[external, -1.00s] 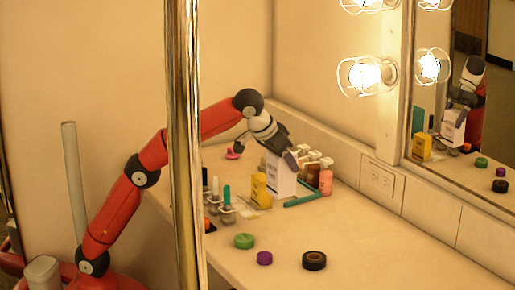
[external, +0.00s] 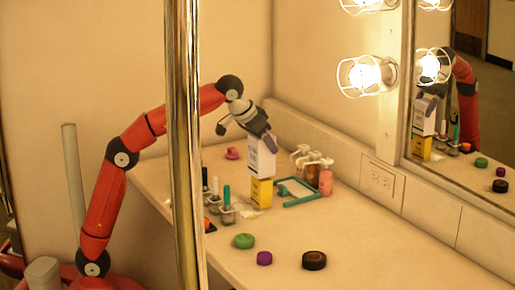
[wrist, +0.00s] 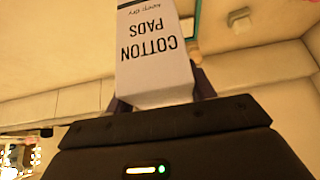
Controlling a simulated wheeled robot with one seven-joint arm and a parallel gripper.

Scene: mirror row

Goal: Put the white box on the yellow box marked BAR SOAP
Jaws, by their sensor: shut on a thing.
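The white box (external: 262,157) is upright, directly above the yellow box (external: 261,192) in the external view. Its lower end meets the yellow box's top in the picture; I cannot tell whether they touch or a small gap remains. My gripper (external: 262,140) is shut on the upper part of the white box. In the wrist view the white box (wrist: 152,60) shows the words COTTON PADS, with my gripper (wrist: 160,100) around its near end. The yellow box stands on the counter; its marking is too small to read. The wrist view does not clearly show the yellow box.
A teal frame (external: 303,201) lies right of the yellow box, with a pink bottle (external: 326,179) and other bottles behind. Small jars with a green-topped tube (external: 227,197) stand left. Green (external: 243,241), purple (external: 264,258) and black (external: 314,260) round items lie in front. The right counter is clear.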

